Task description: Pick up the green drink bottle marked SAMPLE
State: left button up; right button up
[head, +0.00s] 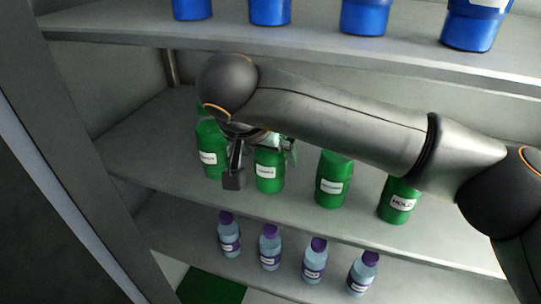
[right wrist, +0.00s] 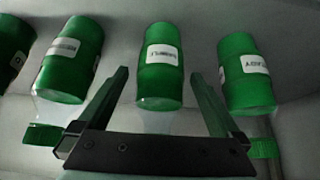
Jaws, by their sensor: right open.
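The green SAMPLE bottle (head: 269,172) stands on the middle shelf, second from the left in the head view. In the right wrist view the SAMPLE bottle (right wrist: 160,85) is in the centre, its white label legible. My right gripper (head: 262,165) is open at this bottle, with one dark finger in front of the gap to its left. In the right wrist view the fingers of my right gripper (right wrist: 160,73) lie either side of the bottle's outline, with a gap on each side. The upper part of the bottle is partly hidden by my gripper in the head view. My left gripper is not in view.
A green bottle (head: 210,158) labelled READY (right wrist: 245,75) stands left of SAMPLE in the head view. Another green bottle (head: 333,182) and a HOLD bottle (head: 399,203) stand to its right. Blue containers (head: 365,16) are on the shelf above, purple-capped bottles (head: 270,248) below.

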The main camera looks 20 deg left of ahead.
jog(key=shift+w+f, duration=0.3)
jog(key=shift+f, duration=0.2)
grip_shut()
dwell(0.5)
